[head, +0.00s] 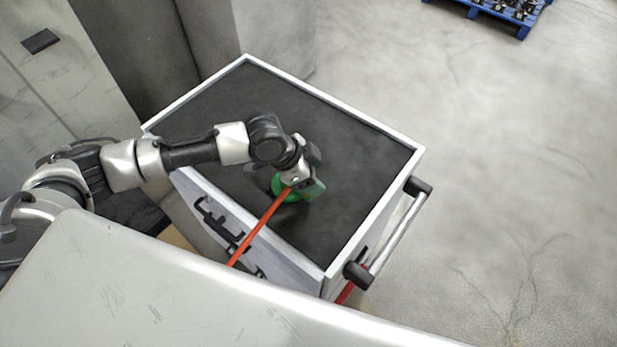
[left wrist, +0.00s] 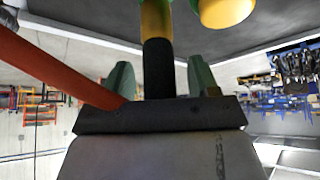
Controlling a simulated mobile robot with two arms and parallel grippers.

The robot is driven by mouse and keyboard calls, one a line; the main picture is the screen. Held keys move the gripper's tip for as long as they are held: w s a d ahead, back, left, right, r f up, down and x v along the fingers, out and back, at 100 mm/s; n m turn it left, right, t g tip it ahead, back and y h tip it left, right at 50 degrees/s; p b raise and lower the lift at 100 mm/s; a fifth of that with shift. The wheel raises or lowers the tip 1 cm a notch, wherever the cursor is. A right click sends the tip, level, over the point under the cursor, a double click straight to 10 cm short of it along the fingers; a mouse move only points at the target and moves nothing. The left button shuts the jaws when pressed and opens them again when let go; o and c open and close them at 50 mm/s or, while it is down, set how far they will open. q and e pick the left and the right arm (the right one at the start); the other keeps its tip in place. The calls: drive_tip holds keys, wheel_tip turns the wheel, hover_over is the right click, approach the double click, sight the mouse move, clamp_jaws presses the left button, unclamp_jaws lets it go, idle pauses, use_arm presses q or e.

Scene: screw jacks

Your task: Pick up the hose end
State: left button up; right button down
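My left gripper (head: 306,190) reaches down over the cart's black top, beside a green piece (head: 280,186) that it partly covers. An orange hose (head: 258,231) runs from the gripper area over the cart's near edge. In the left wrist view, the gripper (left wrist: 160,82) has its two greenish fingers apart. A black cylinder with a brass collar (left wrist: 156,50) stands between them, with a visible gap on each side. I cannot tell which part is the hose end. My right gripper is not in view.
The cart's white rim (head: 370,119) surrounds a mostly clear black top. A bar handle (head: 398,235) sticks out at its right. A second brass piece with green (left wrist: 226,10) is close above the right finger. A blue pallet (head: 490,12) lies far off; floor at right is clear.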

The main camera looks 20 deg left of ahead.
use_arm(q)
drive_tip(key=c, duration=1)
drive_tip(key=shift+r, duration=0.15)
